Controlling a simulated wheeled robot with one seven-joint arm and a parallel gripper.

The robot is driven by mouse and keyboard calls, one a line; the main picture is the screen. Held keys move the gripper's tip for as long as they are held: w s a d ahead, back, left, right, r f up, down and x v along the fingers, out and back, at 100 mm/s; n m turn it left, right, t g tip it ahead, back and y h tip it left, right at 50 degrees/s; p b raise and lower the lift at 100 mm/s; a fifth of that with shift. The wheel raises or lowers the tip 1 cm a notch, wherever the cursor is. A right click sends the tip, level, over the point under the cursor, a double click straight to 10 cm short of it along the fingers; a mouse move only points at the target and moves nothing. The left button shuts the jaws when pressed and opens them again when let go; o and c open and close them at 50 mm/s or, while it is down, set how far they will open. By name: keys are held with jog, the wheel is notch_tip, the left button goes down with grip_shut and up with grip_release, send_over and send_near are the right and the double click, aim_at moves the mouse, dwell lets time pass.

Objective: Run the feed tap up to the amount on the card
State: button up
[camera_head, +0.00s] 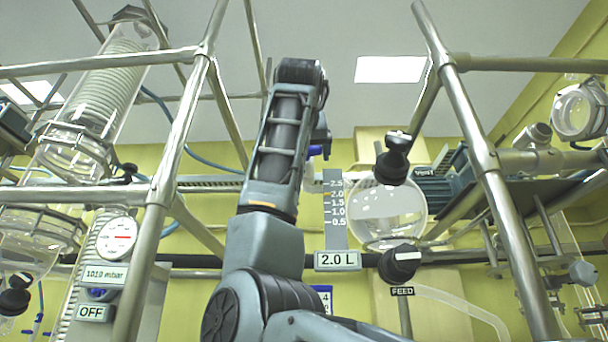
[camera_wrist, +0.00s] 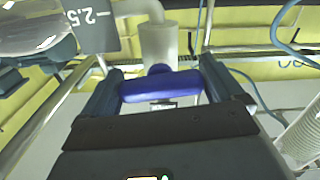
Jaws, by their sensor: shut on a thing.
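The card (camera_head: 337,261) reads 2.0 L. Above it stands a grey scale (camera_head: 335,210) marked 0.5 to 2.5, and part of it shows in the wrist view (camera_wrist: 92,22). My gripper (camera_wrist: 158,84) is shut on a blue bar handle (camera_wrist: 162,86), with one finger at each end. The handle sits at a pale cylinder (camera_wrist: 159,42) and shows as a small blue patch in the head view (camera_head: 315,150). A FEED label (camera_head: 402,291) is under a black knob (camera_head: 400,262); my gripper is apart from that knob. I cannot make out a liquid level.
A round glass vessel (camera_head: 388,212) is right of the scale, with another black knob (camera_head: 393,158) above it. Steel frame poles (camera_head: 180,130) stand on both sides. A coiled glass condenser (camera_head: 110,85), a gauge (camera_head: 117,237) and an OFF sign (camera_head: 93,312) are at the left.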

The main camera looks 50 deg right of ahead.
jog(key=shift+m, duration=0.5)
jog(key=o, duration=0.7)
jog(key=shift+a, duration=0.1)
jog(key=shift+b+v, duration=1.25)
jog(key=shift+v, duration=2.65)
